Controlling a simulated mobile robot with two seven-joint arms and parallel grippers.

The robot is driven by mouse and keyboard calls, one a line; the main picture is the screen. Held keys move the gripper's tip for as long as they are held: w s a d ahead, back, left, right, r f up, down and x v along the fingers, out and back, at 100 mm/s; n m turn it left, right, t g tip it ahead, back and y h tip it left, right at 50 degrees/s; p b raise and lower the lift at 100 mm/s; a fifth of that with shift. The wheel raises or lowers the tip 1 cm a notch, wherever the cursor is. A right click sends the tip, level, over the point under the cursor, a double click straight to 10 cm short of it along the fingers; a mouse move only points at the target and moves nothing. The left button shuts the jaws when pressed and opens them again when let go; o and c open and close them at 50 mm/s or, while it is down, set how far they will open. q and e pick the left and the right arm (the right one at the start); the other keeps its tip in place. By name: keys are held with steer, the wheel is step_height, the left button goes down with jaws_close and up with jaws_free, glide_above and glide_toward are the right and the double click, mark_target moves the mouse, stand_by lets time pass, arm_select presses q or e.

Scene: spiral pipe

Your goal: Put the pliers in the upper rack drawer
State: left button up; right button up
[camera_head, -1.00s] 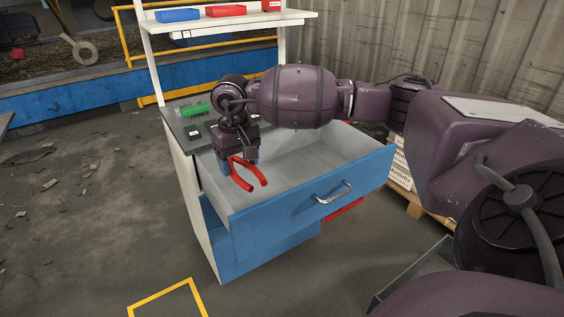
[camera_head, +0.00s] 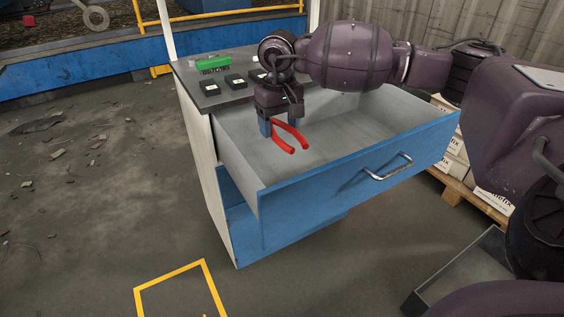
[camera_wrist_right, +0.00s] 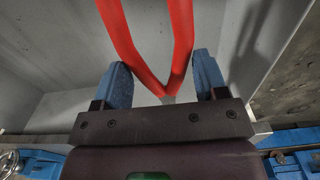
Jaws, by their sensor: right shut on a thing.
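The pliers (camera_head: 288,137) have red handles and are held in my right gripper (camera_head: 279,127), above the open upper drawer (camera_head: 355,173). The drawer has a blue front, a grey inside and a metal handle. In the right wrist view the red handles (camera_wrist_right: 140,50) spread away from between the blue fingertips (camera_wrist_right: 165,85) of the right gripper, and the pliers' head is hidden by the gripper. The pliers hang near the drawer's left rear part. I cannot tell the exact height above the drawer floor. My left gripper is not in view.
A worktop (camera_head: 215,90) behind the drawer carries a green object (camera_head: 212,63) and several small black items. A pallet with white boxes (camera_head: 450,150) stands right of the cabinet. A grey open container (camera_head: 455,270) is at the lower right. The floor at left is mostly open.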

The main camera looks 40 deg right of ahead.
steer(key=b, duration=0.2)
glide_above(280, 175)
step_height(280, 175, down, 7)
steer(key=shift+f, duration=0.2)
step_height(280, 175, down, 6)
steer(key=shift+r+b, duration=0.25)
steer(key=shift+b, duration=0.4)
steer(key=shift+f, duration=0.15)
steer(key=o, duration=0.9)
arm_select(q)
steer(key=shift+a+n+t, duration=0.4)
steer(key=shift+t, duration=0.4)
arm_select(e)
steer(key=shift+o, duration=0.7)
